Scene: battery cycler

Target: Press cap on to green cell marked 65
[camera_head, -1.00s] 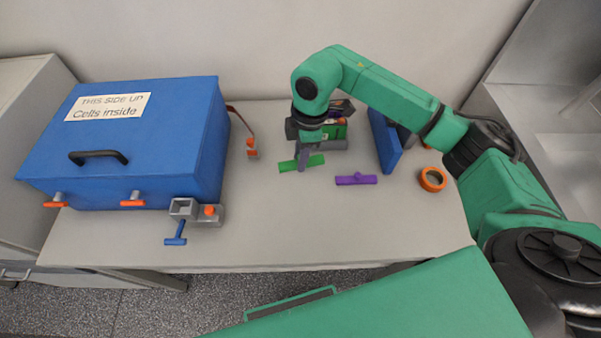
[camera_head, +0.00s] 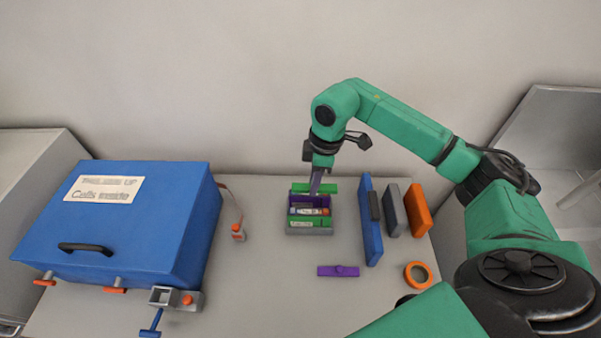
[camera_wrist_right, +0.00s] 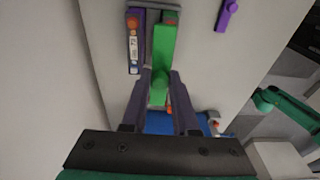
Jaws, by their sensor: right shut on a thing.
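The green cap (camera_head: 322,188) is a flat bar held upright-knob style in my right gripper (camera_head: 316,190), at the back of the cell rack (camera_head: 310,231). In the right wrist view the green cap (camera_wrist_right: 164,55) extends from between the fingers of my right gripper (camera_wrist_right: 160,88) over the rack. Below it in the head view the rack holds a green cell (camera_head: 310,222) with a pale label and a purple cell. I cannot tell whether the cap touches a cell. My left gripper is not in view.
A purple cap (camera_head: 338,271) lies in front of the rack. Blue (camera_head: 372,225), grey (camera_head: 391,212) and orange (camera_head: 418,210) upright blocks stand to the right, with an orange ring (camera_head: 418,275) before them. A big blue box (camera_head: 130,220) fills the left.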

